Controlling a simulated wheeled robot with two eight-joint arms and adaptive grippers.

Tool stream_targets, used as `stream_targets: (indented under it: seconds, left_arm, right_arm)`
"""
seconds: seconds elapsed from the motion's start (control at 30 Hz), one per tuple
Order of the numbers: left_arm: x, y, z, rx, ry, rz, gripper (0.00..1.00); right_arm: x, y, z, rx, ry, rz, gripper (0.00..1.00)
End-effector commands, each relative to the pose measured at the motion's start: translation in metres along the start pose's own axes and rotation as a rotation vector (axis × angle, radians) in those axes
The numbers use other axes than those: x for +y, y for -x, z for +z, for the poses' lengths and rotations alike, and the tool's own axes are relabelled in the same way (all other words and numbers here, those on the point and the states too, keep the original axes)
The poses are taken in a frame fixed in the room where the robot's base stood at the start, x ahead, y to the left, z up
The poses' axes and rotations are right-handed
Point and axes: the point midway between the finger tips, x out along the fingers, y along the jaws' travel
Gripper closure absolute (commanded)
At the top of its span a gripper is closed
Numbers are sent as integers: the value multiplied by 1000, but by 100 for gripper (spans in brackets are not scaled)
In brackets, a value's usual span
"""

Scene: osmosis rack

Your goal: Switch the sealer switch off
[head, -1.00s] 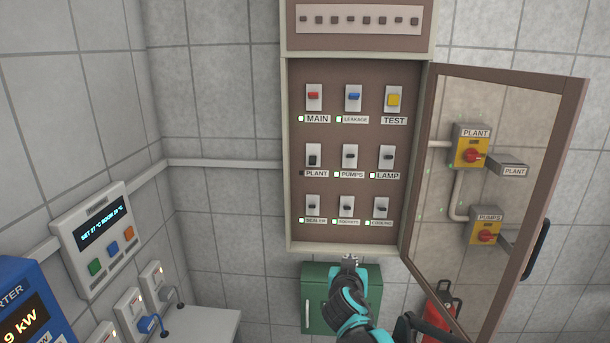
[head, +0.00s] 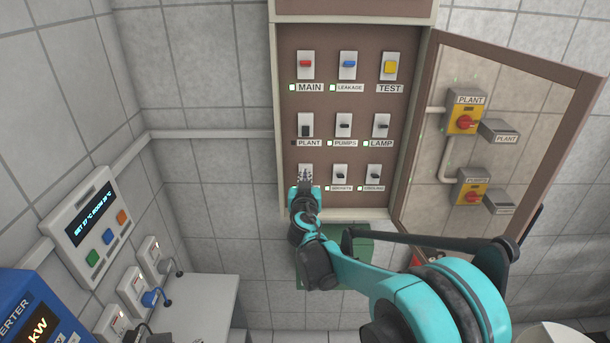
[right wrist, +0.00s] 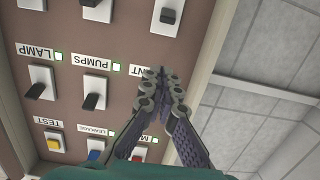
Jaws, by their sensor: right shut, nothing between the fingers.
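The sealer switch is the lower left one on the brown panel (head: 400,150). In the head view only the top of its pale plate (head: 302,168) shows, as my right gripper (head: 305,180) covers its lever and label. In the right wrist view the panel is upside down, and the sealer switch (right wrist: 170,14) shows its dark lever at the top edge. My right gripper (right wrist: 153,73) is shut and empty, its tips over the area by the PLANT label. Contact with the switch cannot be told. My left gripper is not in view.
The PLANT switch (head: 305,127) is directly above and the sockets switch (head: 340,173) directly right. The cabinet's glazed door (head: 412,150) stands open to the right, close to my right arm. A green box (head: 355,250) is below. A wall controller (head: 95,220) is at the left.

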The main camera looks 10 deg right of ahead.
Motion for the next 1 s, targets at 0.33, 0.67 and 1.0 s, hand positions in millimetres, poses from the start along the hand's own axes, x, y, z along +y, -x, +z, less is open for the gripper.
stream_targets:
  seconds: [0.33, 0.67, 1.0]
  left_arm:
    - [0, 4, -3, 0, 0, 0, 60]
    - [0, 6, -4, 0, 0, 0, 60]
    - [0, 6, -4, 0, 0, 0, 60]
  right_arm:
    - [1, -66, -1, 0, 0, 2, 100]
    - [0, -86, 26, 0, 0, 0, 100]
    - [0, -81, 38, 0, 0, 1, 100]
